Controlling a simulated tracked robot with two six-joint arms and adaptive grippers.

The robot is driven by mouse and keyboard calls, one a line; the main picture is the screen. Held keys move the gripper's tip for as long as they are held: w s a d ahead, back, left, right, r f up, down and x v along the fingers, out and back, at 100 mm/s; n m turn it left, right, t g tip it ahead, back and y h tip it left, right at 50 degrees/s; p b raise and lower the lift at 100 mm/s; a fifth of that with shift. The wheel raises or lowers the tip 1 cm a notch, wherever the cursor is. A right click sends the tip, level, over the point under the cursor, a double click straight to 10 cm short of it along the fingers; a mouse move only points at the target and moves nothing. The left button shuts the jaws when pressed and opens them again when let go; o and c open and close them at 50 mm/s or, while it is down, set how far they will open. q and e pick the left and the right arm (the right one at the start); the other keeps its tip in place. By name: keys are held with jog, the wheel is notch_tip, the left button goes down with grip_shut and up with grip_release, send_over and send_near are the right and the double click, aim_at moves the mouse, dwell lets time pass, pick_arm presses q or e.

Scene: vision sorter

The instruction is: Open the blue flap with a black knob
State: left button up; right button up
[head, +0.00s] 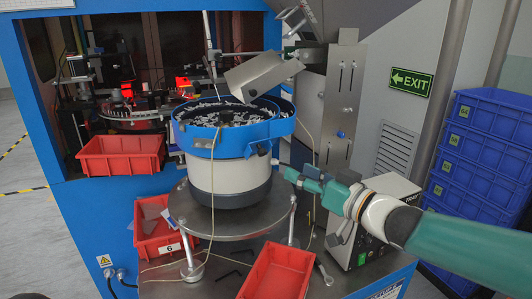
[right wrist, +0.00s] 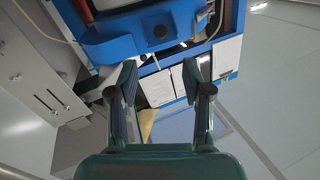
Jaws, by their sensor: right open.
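The blue flap (head: 258,148) is on the near right side of the blue bowl feeder, just below its rim, and looks closed. My left gripper is out of view.
The feeder bowl (head: 232,116) is full of small parts and stands on a round metal plate (head: 232,222). A metal bracket (head: 341,110) rises behind my gripper. Red bins (head: 121,154) stand around the feeder. Blue crates (head: 484,135) are stacked at right. Thin cables hang near the feeder.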

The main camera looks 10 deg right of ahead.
aim_at(265, 154)
jog(key=p+x, duration=0.1)
jog(key=x, duration=1.1)
jog(key=shift+p, duration=0.4)
jog(key=shift+f, duration=0.1)
grip_shut()
